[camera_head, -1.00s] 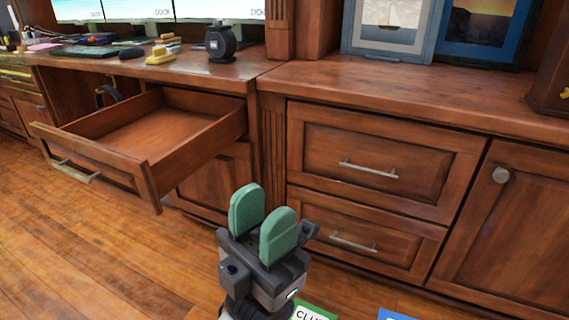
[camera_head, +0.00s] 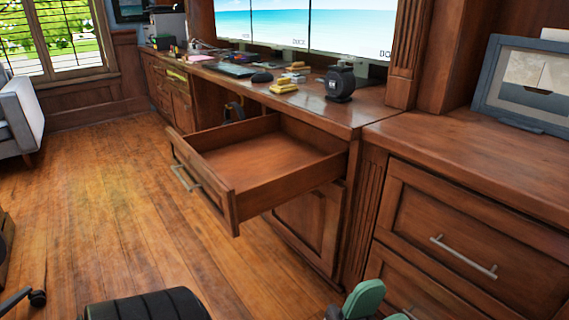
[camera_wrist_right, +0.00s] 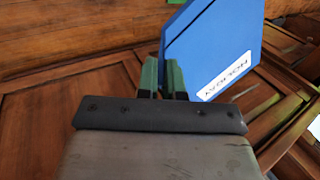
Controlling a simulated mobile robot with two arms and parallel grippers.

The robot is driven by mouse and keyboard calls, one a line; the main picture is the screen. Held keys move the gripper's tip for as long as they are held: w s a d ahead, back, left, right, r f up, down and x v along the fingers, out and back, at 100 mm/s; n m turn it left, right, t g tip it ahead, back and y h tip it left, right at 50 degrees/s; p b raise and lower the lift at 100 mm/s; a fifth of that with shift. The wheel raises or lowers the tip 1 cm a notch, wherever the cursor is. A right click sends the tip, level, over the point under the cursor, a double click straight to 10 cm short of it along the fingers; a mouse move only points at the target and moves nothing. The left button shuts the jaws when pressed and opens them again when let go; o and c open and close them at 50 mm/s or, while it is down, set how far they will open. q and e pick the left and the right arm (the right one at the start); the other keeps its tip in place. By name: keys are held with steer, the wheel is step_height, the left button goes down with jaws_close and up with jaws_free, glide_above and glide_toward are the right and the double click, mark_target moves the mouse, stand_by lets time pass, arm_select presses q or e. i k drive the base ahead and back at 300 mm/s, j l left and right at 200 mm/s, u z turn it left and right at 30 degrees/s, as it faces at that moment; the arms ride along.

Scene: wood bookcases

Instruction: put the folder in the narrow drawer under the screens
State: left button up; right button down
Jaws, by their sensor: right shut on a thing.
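The blue folder (camera_wrist_right: 215,45) with a white label is clamped between the green fingers of my right gripper (camera_wrist_right: 164,78) in the right wrist view. My right gripper is out of the head view. In the head view, a wooden drawer (camera_head: 262,160) under the desk with the screens (camera_head: 350,28) is pulled out and empty. My left gripper (camera_head: 380,308) is at the bottom edge, right of the drawer and nearer to me. Its green fingertips are apart with nothing between them; the rest of it is cut off.
The desk carries a black round device (camera_head: 340,84), yellow items (camera_head: 283,88) and a keyboard (camera_head: 233,70). Closed drawers (camera_head: 465,240) stand at the right. A dark ridged object (camera_head: 150,305) is at the bottom left. The wood floor (camera_head: 110,200) left of the drawer is mostly clear.

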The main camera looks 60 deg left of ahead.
mark_target(250, 162)
steer(key=i+l+u, duration=0.15)
steer(key=u, duration=1.15)
